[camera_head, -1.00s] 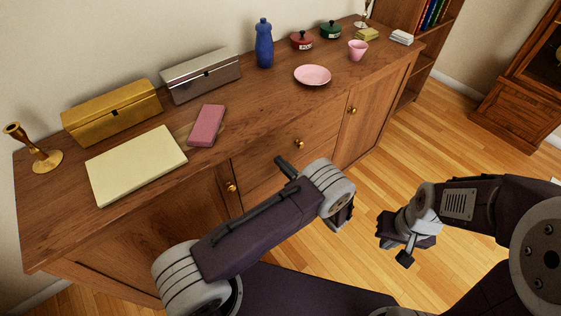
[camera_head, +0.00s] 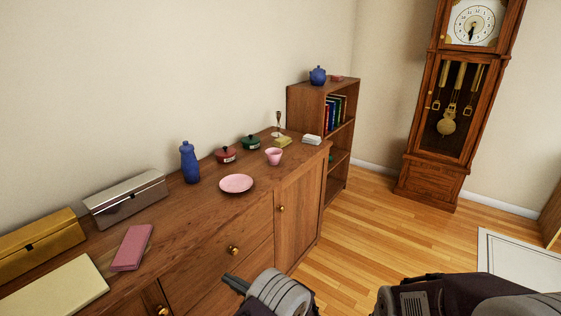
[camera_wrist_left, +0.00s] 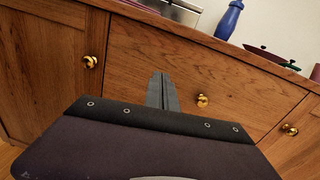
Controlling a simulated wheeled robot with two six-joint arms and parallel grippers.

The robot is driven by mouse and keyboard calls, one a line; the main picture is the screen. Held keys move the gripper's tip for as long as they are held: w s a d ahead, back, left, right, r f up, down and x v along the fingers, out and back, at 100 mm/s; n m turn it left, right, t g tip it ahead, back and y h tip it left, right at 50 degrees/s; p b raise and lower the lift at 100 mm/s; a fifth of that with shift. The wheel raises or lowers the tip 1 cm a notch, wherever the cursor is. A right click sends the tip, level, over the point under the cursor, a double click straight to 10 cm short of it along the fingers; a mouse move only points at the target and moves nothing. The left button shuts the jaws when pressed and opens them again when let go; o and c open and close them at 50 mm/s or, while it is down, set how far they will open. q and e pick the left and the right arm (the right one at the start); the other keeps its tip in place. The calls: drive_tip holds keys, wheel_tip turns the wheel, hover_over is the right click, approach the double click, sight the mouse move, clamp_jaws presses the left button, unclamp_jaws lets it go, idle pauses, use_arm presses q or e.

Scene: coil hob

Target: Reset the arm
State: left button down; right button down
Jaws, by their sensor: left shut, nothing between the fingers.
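My left gripper (camera_head: 236,284) is at the bottom of the head view, in front of the wooden sideboard's drawers. In the left wrist view its two dark fingers (camera_wrist_left: 162,92) are together with nothing between them, pointing toward the sideboard front (camera_wrist_left: 240,78). A brass knob (camera_wrist_left: 202,100) shows just right of the fingertips; I cannot tell the gap between them. Part of my right arm (camera_head: 440,296) shows at the lower right of the head view; its gripper is out of the picture.
The sideboard top holds a gold box (camera_head: 38,246), silver box (camera_head: 126,200), blue bottle (camera_head: 189,162), pink plate (camera_head: 236,184), pink cup (camera_head: 273,157) and lidded pots. A bookcase (camera_head: 306,105) and tall clock (camera_head: 450,110) stand beyond. Open floor (camera_head: 370,225) lies right of the sideboard.

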use_arm(q)
drive_tip(key=s+a+r+n+g, duration=0.3)
drive_tip(key=a+r+n+g, duration=0.3)
drive_tip(key=a+r, duration=0.35)
drive_tip(key=s+a+n+g+h, duration=0.4)
drive_tip(key=s+a+n, duration=0.15)
drive_tip(key=s, duration=0.45)
drive_tip(key=s+d+f+n+g+h, duration=0.1)
drive_tip(key=s+d+f+n+h, duration=0.25)
drive_tip(key=s+h, duration=0.3)
drive_tip(key=s+d+f+n+t+h, duration=0.1)
drive_tip(key=d+f+n+t+h, duration=0.3)
drive_tip(key=d+n+h, duration=0.5)
wheel_tip(320, 180, up, 17)
drive_tip(key=d+m+y+p, duration=0.1)
drive_tip(key=y+p, duration=0.2)
drive_tip(key=p, duration=1.4)
drive_tip(key=shift+w+d+r, duration=0.2)
drive_tip(key=shift+w, duration=0.05)
